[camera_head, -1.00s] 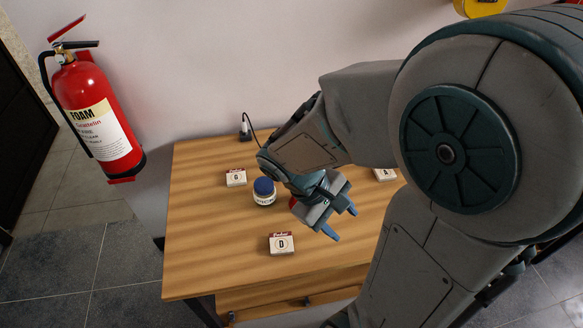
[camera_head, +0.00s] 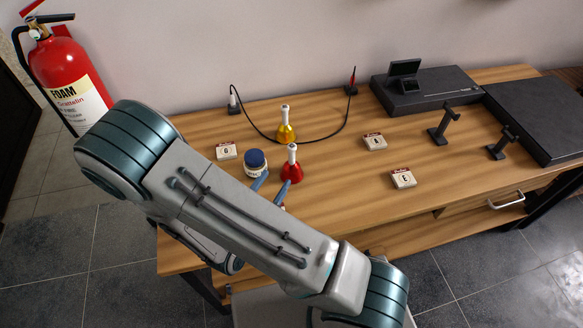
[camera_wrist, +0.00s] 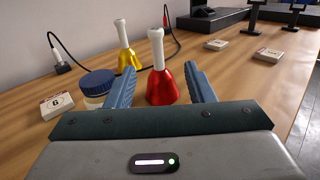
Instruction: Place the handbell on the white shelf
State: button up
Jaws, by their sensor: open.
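A red handbell (camera_head: 292,173) with a white handle stands upright on the wooden table. A yellow handbell (camera_head: 286,132) with a white handle stands upright behind it, near a looped black cable. My gripper (camera_head: 273,184) is open and low over the table, just in front of the red handbell. In the wrist view the red handbell (camera_wrist: 161,86) shows between and slightly beyond the two blue fingers, with the yellow handbell (camera_wrist: 128,61) behind to the left. I cannot tell whether the fingers touch the red bell. I cannot make out a white shelf.
A blue-lidded jar (camera_head: 255,163) stands left of the red handbell, close to my left finger. Small lettered boxes (camera_head: 227,151) (camera_head: 403,179) lie around. Black stands (camera_head: 442,125) and black cases (camera_head: 425,92) occupy the right side. Bare table lies between the bells and the boxes on the right.

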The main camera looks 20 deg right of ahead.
aim_at(290, 153)
jog(key=p+x, duration=0.1)
jog(key=x, duration=0.7)
jog(key=shift+w+d, duration=0.1)
jog(key=shift+w, duration=0.15)
jog(key=shift+r+p+x, duration=0.1)
jog(key=shift+p+x, duration=0.45)
jog(key=shift+x, duration=0.75)
jog(key=shift+r+p+x, duration=0.15)
jog(key=shift+p+x, duration=0.4)
jog(key=shift+x, duration=0.75)
jog(key=shift+w, duration=0.1)
grip_shut()
